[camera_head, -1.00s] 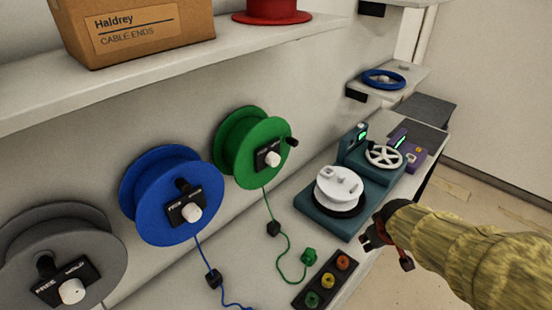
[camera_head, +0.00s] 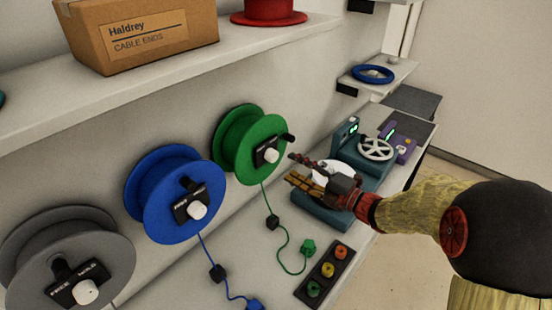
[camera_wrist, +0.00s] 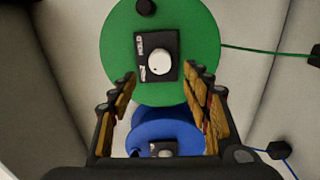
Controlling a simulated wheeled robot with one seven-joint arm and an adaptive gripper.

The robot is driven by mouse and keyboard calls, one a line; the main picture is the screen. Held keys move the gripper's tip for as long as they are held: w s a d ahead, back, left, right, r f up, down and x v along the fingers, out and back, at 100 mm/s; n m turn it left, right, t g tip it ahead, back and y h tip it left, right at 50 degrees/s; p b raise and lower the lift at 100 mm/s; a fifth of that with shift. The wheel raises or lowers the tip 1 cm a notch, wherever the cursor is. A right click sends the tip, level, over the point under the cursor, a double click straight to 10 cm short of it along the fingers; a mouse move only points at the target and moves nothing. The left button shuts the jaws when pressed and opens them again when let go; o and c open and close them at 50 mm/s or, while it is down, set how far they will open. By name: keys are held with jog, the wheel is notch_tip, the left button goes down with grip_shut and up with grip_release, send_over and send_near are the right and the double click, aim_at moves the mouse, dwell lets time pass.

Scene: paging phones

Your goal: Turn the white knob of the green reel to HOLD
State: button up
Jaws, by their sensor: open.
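The green reel (camera_head: 236,150) is mounted on the wall, to the right of the blue reel. Its white knob (camera_head: 271,155) sits on a small black label plate at the reel's front. In the wrist view the green reel (camera_wrist: 197,75) fills the upper middle, and the white knob (camera_wrist: 159,62) shows between and beyond my fingertips.
The blue reel (camera_head: 150,204) and grey reel (camera_head: 30,250) hang to the left. A green cord runs down to a green plug (camera_head: 308,247). A teal scale-like device (camera_head: 318,212) stands on the bench below my gripper. A shelf with a box (camera_head: 140,45) is above.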

aim_at(275, 158)
jog(key=shift+b+x, duration=0.45)
jog(key=shift+x, duration=3.45)
jog(key=c, duration=0.3)
jog(key=shift+f, duration=0.1)
jog(key=c, duration=0.8)
jog(key=shift+c, duration=0.3)
